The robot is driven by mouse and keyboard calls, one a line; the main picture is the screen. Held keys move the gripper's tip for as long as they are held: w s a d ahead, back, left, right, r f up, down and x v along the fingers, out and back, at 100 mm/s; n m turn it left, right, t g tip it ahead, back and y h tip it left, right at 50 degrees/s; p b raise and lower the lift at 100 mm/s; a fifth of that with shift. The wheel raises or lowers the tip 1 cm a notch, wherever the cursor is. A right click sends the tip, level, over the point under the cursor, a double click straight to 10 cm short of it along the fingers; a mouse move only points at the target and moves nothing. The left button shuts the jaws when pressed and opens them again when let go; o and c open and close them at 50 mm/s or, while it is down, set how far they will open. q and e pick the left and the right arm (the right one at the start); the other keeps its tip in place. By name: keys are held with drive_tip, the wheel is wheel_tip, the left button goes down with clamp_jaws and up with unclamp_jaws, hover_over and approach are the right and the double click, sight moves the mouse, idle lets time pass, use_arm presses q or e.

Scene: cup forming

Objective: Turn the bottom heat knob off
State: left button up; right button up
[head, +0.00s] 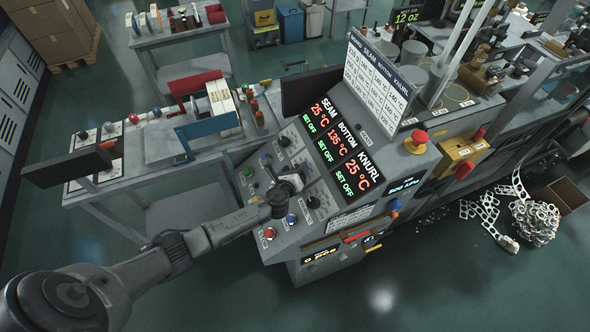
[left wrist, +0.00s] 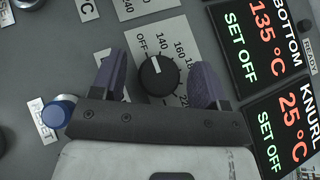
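The bottom heat knob (left wrist: 158,77) is a round black dial on a light scale plate marked OFF, 140, 160 and up. Its white pointer mark points toward OFF. My left gripper (left wrist: 160,85) is open, with one purple-padded finger on each side of the knob. Gaps show between the knob and both fingers. In the head view my left gripper (head: 288,184) is at the sloped panel and hides this middle knob. The bottom display (head: 357,142) reads 135 °C, SET OFF. My right gripper is not in view.
Another black knob (head: 285,141) sits above and one (head: 313,202) below on the panel. A blue button (left wrist: 59,111) is left of the gripper in the wrist view. A red button (head: 269,233) is near the panel's lower left. A dark monitor (head: 309,91) stands behind the panel.

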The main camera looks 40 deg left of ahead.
use_arm(q)
drive_tip(key=shift+s, duration=0.1)
drive_tip(key=shift+s+d+r, duration=0.1)
drive_tip(key=shift+s, duration=0.1)
drive_tip(key=v, duration=1.3)
drive_tip(key=shift+s, duration=0.1)
